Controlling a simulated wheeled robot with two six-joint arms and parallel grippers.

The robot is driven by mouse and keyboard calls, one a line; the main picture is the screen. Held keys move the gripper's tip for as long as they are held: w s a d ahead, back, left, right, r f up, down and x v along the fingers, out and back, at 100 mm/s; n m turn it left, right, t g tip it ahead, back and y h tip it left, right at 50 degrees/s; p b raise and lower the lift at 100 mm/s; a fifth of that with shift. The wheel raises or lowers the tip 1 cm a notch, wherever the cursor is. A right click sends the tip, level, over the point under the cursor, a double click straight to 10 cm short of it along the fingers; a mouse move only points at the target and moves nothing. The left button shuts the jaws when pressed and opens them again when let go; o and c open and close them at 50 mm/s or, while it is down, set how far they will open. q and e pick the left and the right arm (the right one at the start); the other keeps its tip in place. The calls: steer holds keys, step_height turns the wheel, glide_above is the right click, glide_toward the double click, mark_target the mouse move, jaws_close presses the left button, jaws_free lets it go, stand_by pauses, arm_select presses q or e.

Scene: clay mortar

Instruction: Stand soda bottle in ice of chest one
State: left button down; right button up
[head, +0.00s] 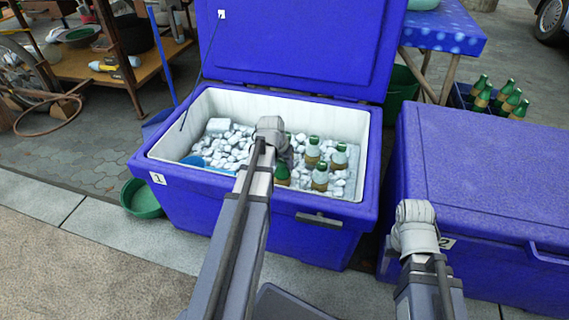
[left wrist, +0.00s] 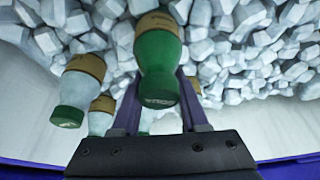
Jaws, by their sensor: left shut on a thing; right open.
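Chest one (head: 162,158) is a blue cooler marked 1, with its lid open and a white inside holding ice (head: 222,140). My left arm reaches over its front wall, and its fingers are hidden behind my wrist in the head view. In the left wrist view my left gripper (left wrist: 162,112) is shut on a green soda bottle (left wrist: 157,55), cap towards the camera and base end towards the ice. I cannot tell whether its base touches the ice. My right arm is in front of chest two; its jaws are not visible.
Several frosted bottles (head: 312,152) stand in the ice near the held one; they also show in the left wrist view (left wrist: 78,88). Closed chest two (head: 490,170) stands at right. A crate of green bottles (head: 497,98) is behind it. A green basin (head: 141,198) lies at left.

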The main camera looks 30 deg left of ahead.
arm_select(q)
steer(key=shift+c, duration=1.7)
jaws_free()
steer(key=shift+o, duration=0.3)
steer(key=shift+o, duration=1.4)
step_height(320, 180, up, 27)
steer(key=p, duration=2.7)
